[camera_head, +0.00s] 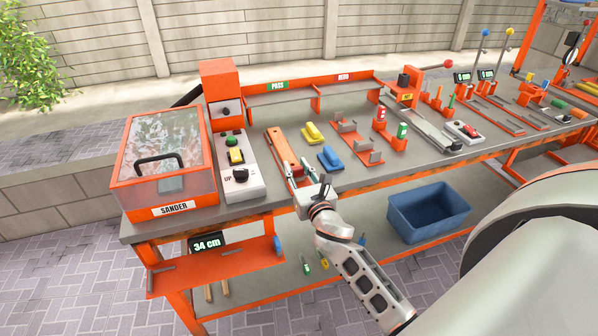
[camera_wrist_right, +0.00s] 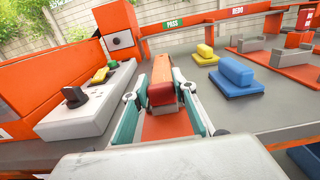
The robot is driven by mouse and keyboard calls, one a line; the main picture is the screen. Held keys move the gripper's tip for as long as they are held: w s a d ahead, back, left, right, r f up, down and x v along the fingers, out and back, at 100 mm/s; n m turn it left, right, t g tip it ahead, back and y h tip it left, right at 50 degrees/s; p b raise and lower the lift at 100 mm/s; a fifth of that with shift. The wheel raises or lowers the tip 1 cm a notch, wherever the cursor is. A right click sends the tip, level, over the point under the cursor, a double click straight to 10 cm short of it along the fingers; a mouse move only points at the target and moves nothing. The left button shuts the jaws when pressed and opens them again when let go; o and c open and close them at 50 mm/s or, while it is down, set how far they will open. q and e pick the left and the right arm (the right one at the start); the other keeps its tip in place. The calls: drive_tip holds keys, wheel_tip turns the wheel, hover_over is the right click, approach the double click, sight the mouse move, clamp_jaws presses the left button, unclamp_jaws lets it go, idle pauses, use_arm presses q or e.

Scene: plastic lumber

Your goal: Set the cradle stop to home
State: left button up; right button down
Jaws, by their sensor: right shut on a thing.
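My right gripper (camera_head: 298,175) is at the front left of the bench, reaching in from the front edge. The block lies lengthwise along an orange strip (camera_wrist_right: 167,126) and also shows in the head view (camera_head: 281,148). I cannot tell for sure that this block is the cradle stop. An orange plate with grey brackets (camera_head: 350,130), perhaps a cradle, stands further right. My left gripper is not in view.
The sander box (camera_head: 165,197) and a grey control box (camera_head: 240,185) with a knob stand close on the left. Yellow (camera_head: 312,134) and blue (camera_head: 330,159) blocks lie close on the right. The PASS/REDO shelf (camera_head: 300,97) is behind. A blue bin (camera_head: 430,213) sits below.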

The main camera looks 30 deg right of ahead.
drive_tip(key=c, duration=1.6)
unclamp_jaws()
drive_tip(key=shift+s, duration=0.1)
drive_tip(key=v, duration=1.1)
drive_tip(key=shift+s+a, duration=0.2)
drive_tip(key=shift+s, duration=0.2)
